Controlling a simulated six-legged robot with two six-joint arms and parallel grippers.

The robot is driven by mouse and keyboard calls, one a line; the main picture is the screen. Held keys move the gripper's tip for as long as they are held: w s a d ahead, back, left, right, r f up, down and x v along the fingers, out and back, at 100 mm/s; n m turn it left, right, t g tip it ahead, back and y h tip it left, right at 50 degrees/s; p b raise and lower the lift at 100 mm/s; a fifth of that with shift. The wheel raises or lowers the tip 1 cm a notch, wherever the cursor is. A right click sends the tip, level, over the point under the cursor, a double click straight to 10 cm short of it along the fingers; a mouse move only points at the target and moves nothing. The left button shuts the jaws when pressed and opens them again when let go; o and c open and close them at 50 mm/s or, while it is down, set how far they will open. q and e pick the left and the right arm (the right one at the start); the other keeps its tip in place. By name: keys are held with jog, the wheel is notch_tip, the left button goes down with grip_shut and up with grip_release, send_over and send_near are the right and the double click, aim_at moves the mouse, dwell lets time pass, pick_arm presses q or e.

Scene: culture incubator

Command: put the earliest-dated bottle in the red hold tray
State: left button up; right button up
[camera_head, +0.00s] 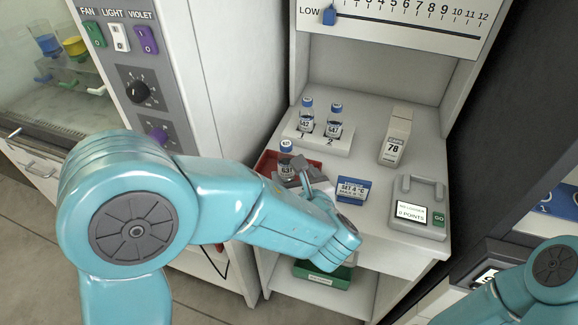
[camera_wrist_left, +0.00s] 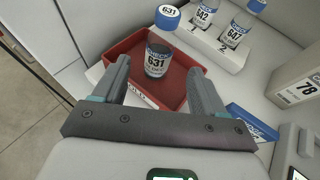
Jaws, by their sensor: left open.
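A bottle with a blue cap, marked 631 (camera_head: 287,169), stands upright in the red tray (camera_wrist_left: 120,47). It also shows in the left wrist view (camera_wrist_left: 157,60), ahead of and between my left fingers. My left gripper (camera_wrist_left: 158,72) is open above the near part of the tray; no finger visibly grips the bottle. In the head view the gripper (camera_head: 303,172) partly hides the tray and bottle. Two more blue-capped bottles, left (camera_head: 306,117) and right (camera_head: 334,121), stand on a white rack at 1 and 2. Dates are too small to read. My right gripper is out of view.
A white box marked 78 (camera_head: 395,140) stands right of the rack. A blue display marked SET 4 °C (camera_head: 353,190) and a logger with a green GO button (camera_head: 418,212) lie nearer. A green tray (camera_head: 322,274) is on the shelf below. The incubator panel (camera_head: 140,90) rises left.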

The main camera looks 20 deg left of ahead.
pick_arm(q)
jog(key=v, duration=0.4)
dwell(0.5)
